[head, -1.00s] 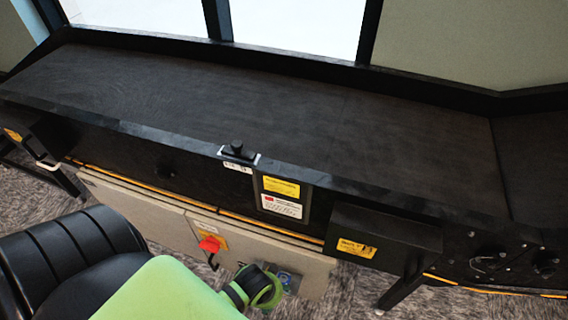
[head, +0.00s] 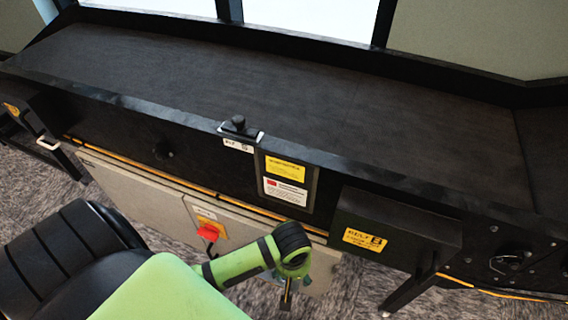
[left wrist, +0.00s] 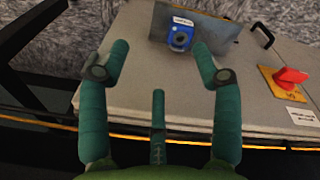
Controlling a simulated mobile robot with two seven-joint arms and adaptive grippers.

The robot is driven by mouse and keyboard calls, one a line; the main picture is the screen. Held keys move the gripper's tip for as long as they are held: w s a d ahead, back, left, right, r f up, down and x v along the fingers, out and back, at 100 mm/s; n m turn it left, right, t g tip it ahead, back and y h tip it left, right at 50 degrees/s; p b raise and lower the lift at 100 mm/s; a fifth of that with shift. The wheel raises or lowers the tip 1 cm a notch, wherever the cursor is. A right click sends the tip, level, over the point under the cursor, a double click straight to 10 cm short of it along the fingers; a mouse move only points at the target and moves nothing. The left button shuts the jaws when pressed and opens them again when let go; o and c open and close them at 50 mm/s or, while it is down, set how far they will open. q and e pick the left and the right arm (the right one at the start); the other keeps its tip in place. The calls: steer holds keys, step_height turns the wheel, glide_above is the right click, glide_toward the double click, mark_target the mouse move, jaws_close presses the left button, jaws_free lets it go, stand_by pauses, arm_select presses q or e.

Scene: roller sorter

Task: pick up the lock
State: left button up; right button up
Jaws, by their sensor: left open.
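The lock (left wrist: 180,39) is a small blue body with a dark round part, seen in the left wrist view against a grey metal plate with a white label. In the head view my left arm mostly hides that spot. My left gripper (left wrist: 160,48) has its green fingers spread wide with nothing between them. The lock shows beyond the fingertips, a little towards the right finger, and apart from them. In the head view the gripper's end points down in front of the cabinet. My right gripper is in neither view.
A pale cabinet (head: 150,205) with a red rotary switch (head: 208,232) sits under the black conveyor (head: 250,85). The switch also shows in the left wrist view (left wrist: 289,78). A black box (head: 395,228) with a yellow label juts out at right.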

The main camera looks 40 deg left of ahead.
arm_select(q)
steer(key=a+f+n, duration=0.1)
steer(key=f+n, duration=0.1)
steer(key=w+a+f+n+y+b, duration=0.1)
steer(key=f, duration=0.2)
steer(key=w+a+f+n+b, duration=0.1)
steer(key=a+f+n, duration=0.1)
steer(key=f, duration=0.1)
steer(key=shift+w+f+n+g, duration=0.15)
steer(key=shift+f+n+g, duration=0.15)
steer(key=shift+g, duration=0.1)
steer(key=f+b, duration=0.2)
steer(key=f, duration=0.1)
steer(key=f+b, duration=0.1)
steer(key=f, duration=0.1)
steer(key=shift+a, duration=0.3)
steer(key=shift+f, duration=0.25)
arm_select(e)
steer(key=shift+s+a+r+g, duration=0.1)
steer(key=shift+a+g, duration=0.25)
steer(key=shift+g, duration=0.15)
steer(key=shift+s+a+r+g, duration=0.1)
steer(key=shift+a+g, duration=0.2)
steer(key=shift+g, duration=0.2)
arm_select(q)
jaws_close()
